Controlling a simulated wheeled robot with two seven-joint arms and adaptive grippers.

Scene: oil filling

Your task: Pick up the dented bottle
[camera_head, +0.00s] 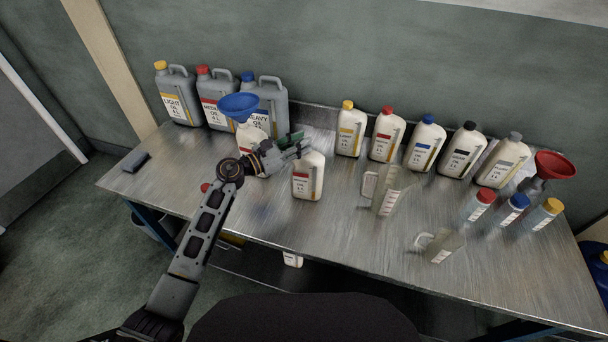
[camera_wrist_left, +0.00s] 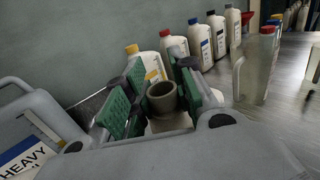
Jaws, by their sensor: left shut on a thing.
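A white oil bottle (camera_head: 307,178) with a red label and a yellow stripe is upright at the front middle of the table. My left gripper (camera_head: 297,148) is at its top, shut on its neck. In the left wrist view the green finger pads stand on both sides of an open, uncapped grey neck (camera_wrist_left: 162,98). Another white bottle (camera_head: 250,141) stands behind my left wrist, under a blue funnel (camera_head: 238,105), partly hidden. I cannot make out a dent on either bottle. My right gripper is not in view.
Several grey canisters (camera_head: 217,104) stand at the back left. Several capped white bottles (camera_head: 425,143) line the back right. Clear measuring jugs (camera_head: 387,192) stand right of the held bottle, with small capped containers (camera_head: 511,208) and a red funnel (camera_head: 556,165) farther right. The front left is mostly clear.

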